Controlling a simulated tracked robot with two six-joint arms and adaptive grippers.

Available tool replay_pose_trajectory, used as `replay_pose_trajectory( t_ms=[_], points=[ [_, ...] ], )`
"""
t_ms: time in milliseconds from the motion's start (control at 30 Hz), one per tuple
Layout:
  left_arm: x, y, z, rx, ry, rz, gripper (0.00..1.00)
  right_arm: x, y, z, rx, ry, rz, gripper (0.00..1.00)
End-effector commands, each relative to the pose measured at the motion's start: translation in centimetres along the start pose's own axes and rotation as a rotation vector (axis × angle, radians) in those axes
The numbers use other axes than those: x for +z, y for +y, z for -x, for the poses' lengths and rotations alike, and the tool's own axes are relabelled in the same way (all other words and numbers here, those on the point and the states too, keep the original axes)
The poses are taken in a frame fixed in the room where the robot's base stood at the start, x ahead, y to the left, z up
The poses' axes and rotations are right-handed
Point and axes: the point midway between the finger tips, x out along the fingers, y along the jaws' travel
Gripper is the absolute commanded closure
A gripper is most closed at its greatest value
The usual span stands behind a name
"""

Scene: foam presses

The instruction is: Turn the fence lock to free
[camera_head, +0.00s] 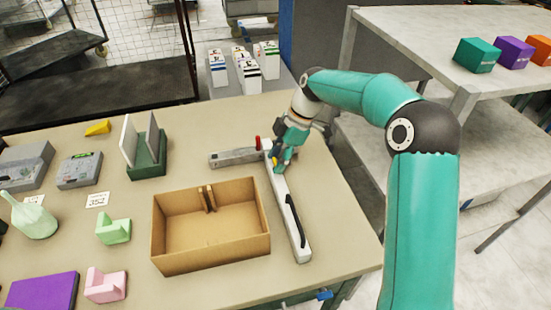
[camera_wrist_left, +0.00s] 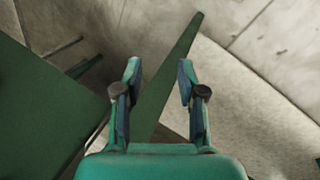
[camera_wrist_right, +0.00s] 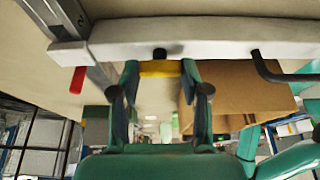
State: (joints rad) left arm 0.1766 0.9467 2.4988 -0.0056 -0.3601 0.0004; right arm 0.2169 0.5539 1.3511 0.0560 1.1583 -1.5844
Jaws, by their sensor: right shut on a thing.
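The white fence (camera_head: 292,236) is a long bar on the table with a black handle along it. In the right wrist view the fence (camera_wrist_right: 205,38) crosses the top. A yellow lever (camera_wrist_right: 160,68) sits at a black pivot on it, lying crosswise between my right gripper's fingers. I take this lever for the fence lock; its markings are not visible. My right gripper (camera_head: 277,160) is shut on it, near the fence's far end. A red lever (camera_wrist_right: 77,80) is at the grey rail's end. My left gripper (camera_wrist_left: 157,88) is open and empty, away from the fence.
The grey rail (camera_head: 236,157) meets the fence's far end. An open cardboard box (camera_head: 210,262) stands close left of the fence. Foam pieces, such as a green one (camera_head: 113,231), lie further left. The table right of the fence is clear.

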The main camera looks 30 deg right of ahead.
Motion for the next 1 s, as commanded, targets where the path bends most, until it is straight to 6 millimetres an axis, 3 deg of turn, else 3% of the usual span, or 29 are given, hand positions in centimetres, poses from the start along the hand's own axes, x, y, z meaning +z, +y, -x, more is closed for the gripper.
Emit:
replay_pose_trajectory(
  t_ms=[167,200,333,733,1000],
  points=[
    [0.0,0.0,0.0,0.0,0.0,0.0,0.6,-0.1,0.4,0.3,0.018,0.0,0.003,0.89],
    [0.0,0.0,0.0,0.0,0.0,0.0,0.6,-0.1,0.4,0.3,0.018,0.0,0.003,0.48],
    [0.0,0.0,0.0,0.0,0.0,0.0,0.6,-0.1,0.3,0.3,0.013,0.0,0.002,0.29],
    [0.0,0.0,0.1,0.0,0.0,0.0,0.6,-0.1,0.2,0.6,0.007,0.0,0.001,0.29],
    [0.0,0.0,0.1,0.0,0.0,0.0,0.6,-0.1,0.3,4.7,0.012,0.0,0.001,0.29]
  ],
)
